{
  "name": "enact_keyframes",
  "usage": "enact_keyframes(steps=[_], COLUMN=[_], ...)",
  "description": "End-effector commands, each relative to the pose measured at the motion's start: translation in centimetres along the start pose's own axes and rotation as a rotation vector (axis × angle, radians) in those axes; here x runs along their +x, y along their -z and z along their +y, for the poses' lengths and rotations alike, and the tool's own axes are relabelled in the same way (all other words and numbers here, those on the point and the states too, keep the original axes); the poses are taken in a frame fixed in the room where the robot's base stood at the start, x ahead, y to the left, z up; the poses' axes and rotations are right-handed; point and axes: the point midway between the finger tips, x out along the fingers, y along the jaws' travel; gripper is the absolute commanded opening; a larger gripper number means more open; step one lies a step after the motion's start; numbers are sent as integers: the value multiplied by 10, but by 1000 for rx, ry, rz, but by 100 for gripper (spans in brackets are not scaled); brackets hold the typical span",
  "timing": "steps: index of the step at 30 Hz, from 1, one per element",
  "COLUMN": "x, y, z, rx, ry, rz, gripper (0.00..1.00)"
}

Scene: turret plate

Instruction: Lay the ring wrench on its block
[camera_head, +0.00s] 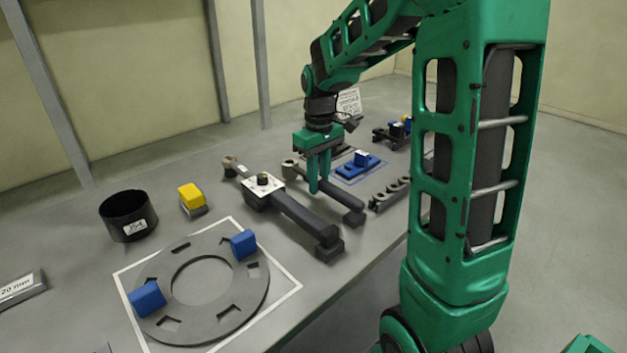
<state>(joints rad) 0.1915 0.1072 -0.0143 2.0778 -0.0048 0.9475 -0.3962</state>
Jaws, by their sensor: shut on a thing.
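My gripper (318,188) points down over the table, with its green fingers at the middle of a dark long-handled tool (335,202). This looks like the ring wrench, with a rounded end (290,168) at the upper left and a thicker dark end at the lower right. The fingers are shut on it and hide part of its handle. I cannot tell how far it is above the table, nor which piece is its block. A second dark bar tool (300,216) with a white square plate (263,187) lies just to the left.
A grey ring plate (172,265) with two blue blocks (147,298) lies in a white outline at the front left. A black bin (128,215) and a yellow block (191,196) stand behind it. A blue piece (362,162) and a dark notched rack (388,194) lie to the right.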

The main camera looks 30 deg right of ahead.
Motion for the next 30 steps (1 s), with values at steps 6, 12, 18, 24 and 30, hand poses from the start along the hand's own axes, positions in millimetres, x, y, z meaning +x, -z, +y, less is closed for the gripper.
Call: enact_keyframes(steps=[6,12,18,24,30], x=[0,0,3,8,12], y=[0,0,0,0,0], z=[0,0,0,0,0], rx=[0,0,0,0,0], ry=[0,0,0,0,0], rz=[1,1,0,-1,0], gripper=[0,0,0,0,0])
